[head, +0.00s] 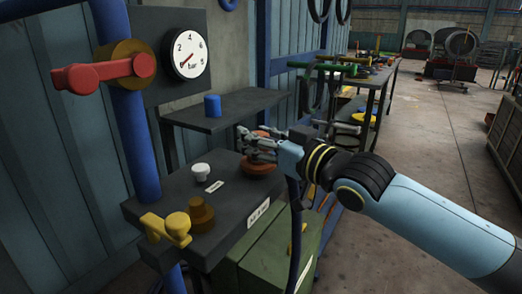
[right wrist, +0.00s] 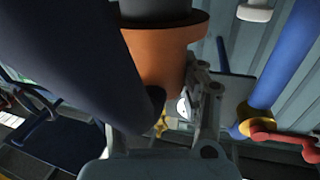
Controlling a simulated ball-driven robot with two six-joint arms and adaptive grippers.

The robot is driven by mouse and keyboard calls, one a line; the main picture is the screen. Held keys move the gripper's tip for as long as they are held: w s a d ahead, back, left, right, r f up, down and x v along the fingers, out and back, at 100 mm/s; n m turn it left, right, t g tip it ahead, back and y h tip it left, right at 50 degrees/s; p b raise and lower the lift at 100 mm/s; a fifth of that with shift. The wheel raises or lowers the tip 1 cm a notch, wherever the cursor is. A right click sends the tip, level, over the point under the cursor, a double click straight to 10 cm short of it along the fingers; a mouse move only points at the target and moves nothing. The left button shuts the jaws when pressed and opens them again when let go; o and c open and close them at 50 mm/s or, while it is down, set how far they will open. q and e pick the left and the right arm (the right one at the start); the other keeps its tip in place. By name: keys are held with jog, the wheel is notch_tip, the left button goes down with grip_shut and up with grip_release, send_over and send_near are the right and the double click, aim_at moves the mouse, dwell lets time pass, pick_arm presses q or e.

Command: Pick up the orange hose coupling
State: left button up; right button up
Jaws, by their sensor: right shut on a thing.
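The orange hose coupling (head: 258,167) is at the right end of the dark lower ledge, partly hidden by my right gripper (head: 254,147) in the head view. In the right wrist view the coupling (right wrist: 158,58) shows as an orange body with a wide rim and a dark part above it. The right gripper (right wrist: 185,108) is shut on it. One grey finger lies against its right side; the other is hidden behind a dark, thick shape. I cannot tell whether the coupling touches the ledge. My left gripper is not in view.
The ledge (head: 165,207) also carries a white knob (head: 201,172), a brass fitting (head: 201,213) and a yellow valve (head: 166,228). A blue cylinder (head: 212,106) stands on the shelf above. A red lever (head: 103,73) and a gauge (head: 190,54) are at left. Open floor lies right.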

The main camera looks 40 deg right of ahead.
grip_shut()
jog(key=shift+r, duration=0.15)
notch_tip(320, 180, up, 10)
jog(key=p, duration=0.3)
jog(key=shift+a, duration=0.15)
